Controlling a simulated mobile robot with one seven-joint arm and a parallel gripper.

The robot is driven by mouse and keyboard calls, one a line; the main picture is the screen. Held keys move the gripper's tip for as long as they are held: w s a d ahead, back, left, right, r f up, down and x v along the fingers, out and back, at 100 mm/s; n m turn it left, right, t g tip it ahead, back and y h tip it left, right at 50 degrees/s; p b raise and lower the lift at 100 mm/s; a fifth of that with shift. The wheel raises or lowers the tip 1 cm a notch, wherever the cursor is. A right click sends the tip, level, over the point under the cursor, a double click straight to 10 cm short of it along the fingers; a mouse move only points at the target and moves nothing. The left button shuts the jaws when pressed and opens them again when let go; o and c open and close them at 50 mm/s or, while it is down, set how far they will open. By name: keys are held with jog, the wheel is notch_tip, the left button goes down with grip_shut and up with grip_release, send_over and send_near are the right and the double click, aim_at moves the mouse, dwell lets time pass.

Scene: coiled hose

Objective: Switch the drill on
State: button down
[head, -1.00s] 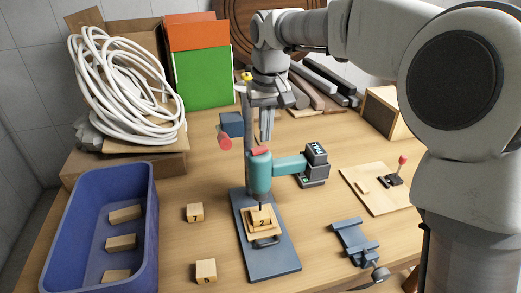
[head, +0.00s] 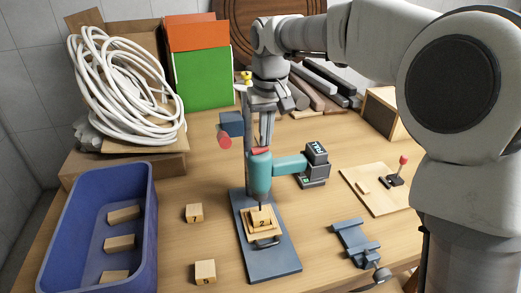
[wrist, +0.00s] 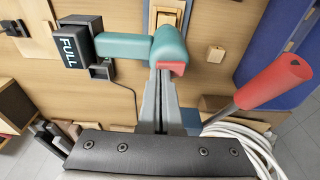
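The teal drill (head: 260,178) stands upright in a stand on a blue-grey base plate (head: 272,262). Its handle runs right to a dark battery block (head: 315,165), whose display reads "FULL" in the wrist view (wrist: 76,45). A red piece (head: 260,151) sits on top of the drill; it also shows in the wrist view (wrist: 172,68). My gripper (head: 264,143) points down just above the drill's top, its fingers together and empty. In the wrist view its fingertips (wrist: 162,75) are right by the red piece; I cannot tell whether they touch it.
The stand's red-ended lever (head: 224,139) sticks out left of my gripper. A block marked 2 (head: 261,217) lies under the drill bit. Blocks 1 (head: 194,213) and another (head: 205,272) lie left, beside a blue bin (head: 150,230). A red-knobbed switch board (head: 375,190) is right.

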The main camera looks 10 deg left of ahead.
jog(key=shift+f, duration=0.25)
notch_tip(320, 180, up, 7)
jog(key=p, duration=0.6)
jog(key=shift+r, duration=0.1)
dwell(0.5)
jog(key=s+d+r+m+t+h, duration=0.1)
jog(key=s+d+r, duration=0.1)
jog(key=s+d, duration=0.45)
jog(key=s+d+r+m+t, duration=0.1)
jog(key=s+d+r, duration=0.1)
jog(key=s+d, duration=0.45)
jog(key=s+d+f+m+t, duration=0.1)
jog(key=s+d+f, duration=0.2)
jog(key=s+d, duration=0.2)
jog(key=s+d+f+m+t+b, duration=0.1)
jog(key=s+d+f+m, duration=0.1)
jog(key=s+d, duration=0.3)
jog(key=shift+s+d+f, duration=0.4)
jog(key=shift+s+f, duration=0.25)
jog(key=shift+s, duration=0.25)
